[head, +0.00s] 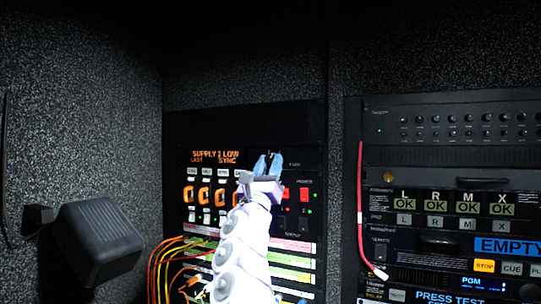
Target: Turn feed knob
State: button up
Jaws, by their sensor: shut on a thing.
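My gripper (268,162) reaches up from below to the black rack panel (311,160). Its two blue fingers are close together against the panel face, right of an orange-lit display (215,156) reading "SUPPLY 1 LOW, LAST SYNC". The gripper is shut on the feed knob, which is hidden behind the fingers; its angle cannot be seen. Red switches (304,194) with small green lights sit just right of my gripper. Orange-ringed controls (190,196) in a row are left of it.
Orange and yellow cables (166,255) loop from the lower left of the rack. A red cable (360,190) hangs along the right rack (440,155), which has lit "OK" buttons. A black box (98,240) juts from the left wall.

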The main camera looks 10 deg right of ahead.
jog(key=shift+w+a+m+g+h+p, duration=0.1)
jog(key=shift+m+g+h+p, duration=0.15)
jog(key=shift+m+g+h, duration=0.75)
jog(key=shift+w+a+m+g+h+p, duration=0.1)
jog(key=shift+m+g+h+p, duration=0.35)
jog(key=shift+m, duration=0.95)
jog(key=shift+s+r+m+g+h, duration=0.2)
jog(key=shift+m+g+h, duration=0.15)
jog(key=shift+m+h, duration=0.3)
jog(key=o, duration=1)
jog(key=shift+w+f, duration=0.1)
jog(key=shift+w, duration=0.15)
jog(key=shift+o, duration=0.2)
jog(key=shift+a, duration=0.1)
jog(key=shift+s, duration=0.1)
jog(key=b+v, duration=0.6)
jog(key=v, duration=1.1)
jog(key=shift+a+f, duration=0.15)
jog(key=shift+f, duration=0.1)
